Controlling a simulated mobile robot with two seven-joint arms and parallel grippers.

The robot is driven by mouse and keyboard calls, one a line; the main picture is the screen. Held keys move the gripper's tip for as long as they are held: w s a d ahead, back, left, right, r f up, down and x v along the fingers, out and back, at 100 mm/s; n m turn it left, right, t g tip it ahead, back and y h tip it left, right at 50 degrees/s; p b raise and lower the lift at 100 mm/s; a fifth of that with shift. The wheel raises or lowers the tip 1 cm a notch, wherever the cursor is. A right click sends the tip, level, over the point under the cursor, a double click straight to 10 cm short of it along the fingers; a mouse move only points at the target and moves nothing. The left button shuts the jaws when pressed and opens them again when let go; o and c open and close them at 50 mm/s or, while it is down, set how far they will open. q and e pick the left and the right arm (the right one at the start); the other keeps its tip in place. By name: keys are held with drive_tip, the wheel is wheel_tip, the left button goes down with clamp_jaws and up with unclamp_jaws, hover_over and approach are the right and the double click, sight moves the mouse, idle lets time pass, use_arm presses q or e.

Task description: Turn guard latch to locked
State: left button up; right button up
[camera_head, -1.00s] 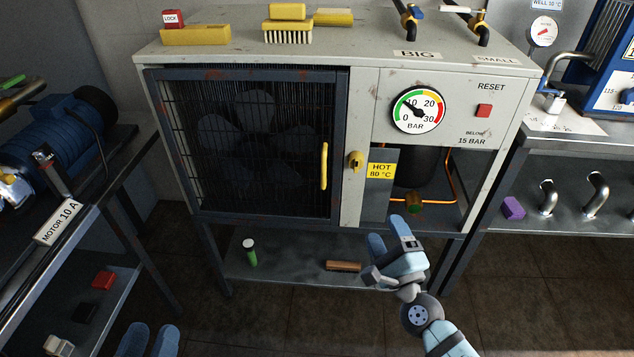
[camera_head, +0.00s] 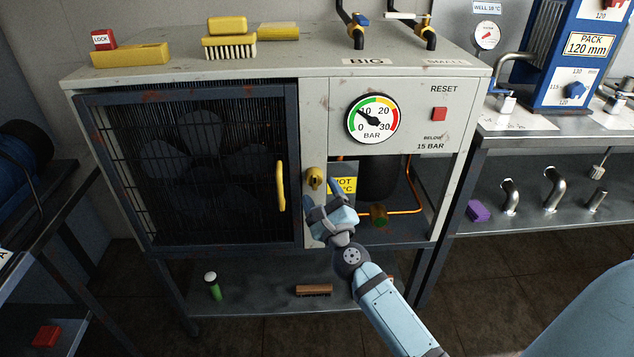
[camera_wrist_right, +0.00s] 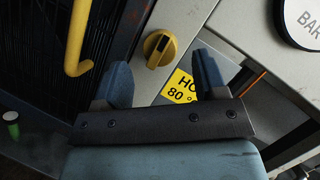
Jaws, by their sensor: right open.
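The guard latch is a yellow knob (camera_head: 316,179) on the pale cabinet front, just right of the mesh guard door (camera_head: 195,165) and its yellow handle (camera_head: 281,186). In the right wrist view the latch (camera_wrist_right: 160,49) shows a dark slot, tilted from upright, beyond the fingertips. My right gripper (camera_head: 322,195) is open and empty, just below and in front of the latch; it also shows in the right wrist view (camera_wrist_right: 162,82). I see no contact with the latch. The guard door looks shut or nearly so. My left gripper is out of view.
A yellow HOT 80 °C label (camera_wrist_right: 182,87) sits beside the latch, partly hidden by my right gripper in the head view. A pressure gauge (camera_head: 373,119) and red reset button (camera_head: 439,114) are to the right. A brush (camera_head: 230,47) lies on top.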

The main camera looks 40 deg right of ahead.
drive_tip(key=x, duration=0.2)
drive_tip(key=shift+w+d+r, duration=0.1)
drive_tip(key=shift+w, duration=0.2)
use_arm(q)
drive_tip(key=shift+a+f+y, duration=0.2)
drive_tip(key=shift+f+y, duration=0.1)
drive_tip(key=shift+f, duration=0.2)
use_arm(e)
drive_tip(key=shift+w, duration=0.1)
drive_tip(key=shift+c, duration=0.4)
drive_tip(key=c, duration=0.8)
use_arm(q)
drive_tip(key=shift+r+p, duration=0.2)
drive_tip(key=shift+p, duration=0.1)
use_arm(e)
drive_tip(key=shift+c, duration=0.2)
